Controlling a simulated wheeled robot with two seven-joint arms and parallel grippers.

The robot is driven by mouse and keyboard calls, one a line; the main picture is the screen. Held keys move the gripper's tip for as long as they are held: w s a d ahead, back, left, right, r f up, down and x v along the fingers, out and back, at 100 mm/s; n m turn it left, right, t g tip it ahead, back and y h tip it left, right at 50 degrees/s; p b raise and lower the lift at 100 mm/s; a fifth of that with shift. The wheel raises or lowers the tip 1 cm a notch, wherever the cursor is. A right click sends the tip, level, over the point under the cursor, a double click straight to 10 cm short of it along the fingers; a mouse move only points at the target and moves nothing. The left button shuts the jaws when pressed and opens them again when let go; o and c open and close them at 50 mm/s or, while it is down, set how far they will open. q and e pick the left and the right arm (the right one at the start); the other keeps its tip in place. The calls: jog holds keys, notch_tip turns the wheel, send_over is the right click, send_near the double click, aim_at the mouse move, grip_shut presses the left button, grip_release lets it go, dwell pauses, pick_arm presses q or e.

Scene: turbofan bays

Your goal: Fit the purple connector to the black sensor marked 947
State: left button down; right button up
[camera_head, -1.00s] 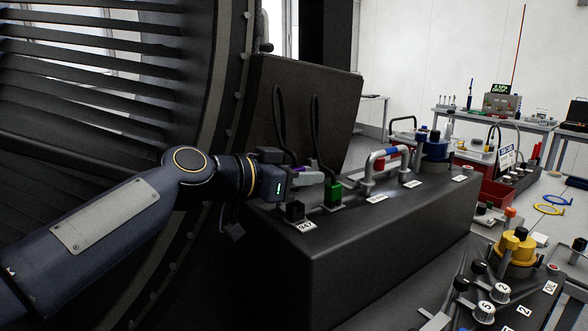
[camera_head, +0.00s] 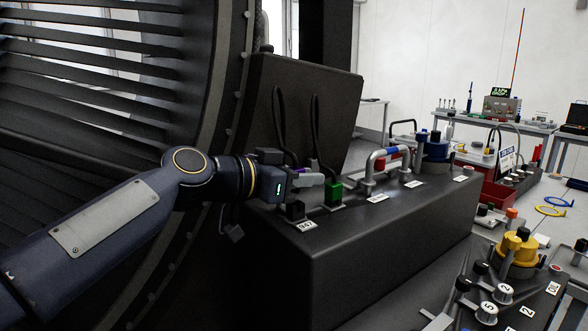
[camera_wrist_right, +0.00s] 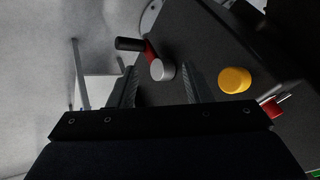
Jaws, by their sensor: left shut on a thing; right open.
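The black sensor (camera_head: 295,211) stands on the dark box, with the label 947 (camera_head: 307,226) in front of it. My left gripper (camera_head: 308,179) is shut on the purple connector (camera_head: 299,169), of which only a small purple part shows between the fingers. It is held above and slightly behind the black sensor, apart from it as far as I can see. A dark cable (camera_head: 277,115) rises behind the gripper. My right gripper (camera_wrist_right: 160,88) is open and empty in the right wrist view, with a grey knob between and beyond its fingers.
A green connector (camera_head: 333,193) with its own cable stands close to the right of the black sensor. A grey pipe handle (camera_head: 384,163) and a blue-topped part (camera_head: 434,148) stand farther along the dark box (camera_head: 370,235). A yellow valve (camera_head: 517,246) is at the lower right.

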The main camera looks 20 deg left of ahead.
pick_arm(q)
jog(key=shift+f+b, duration=1.3)
jog(key=shift+b, duration=0.75)
dwell(1.4)
jog(key=shift+f+b, duration=0.2)
jog(key=shift+b, duration=0.1)
jog(key=c, duration=0.8)
grip_release()
jog(key=shift+a+r, duration=0.15)
jog(key=shift+c, duration=0.5)
jog(key=shift+r, duration=0.1)
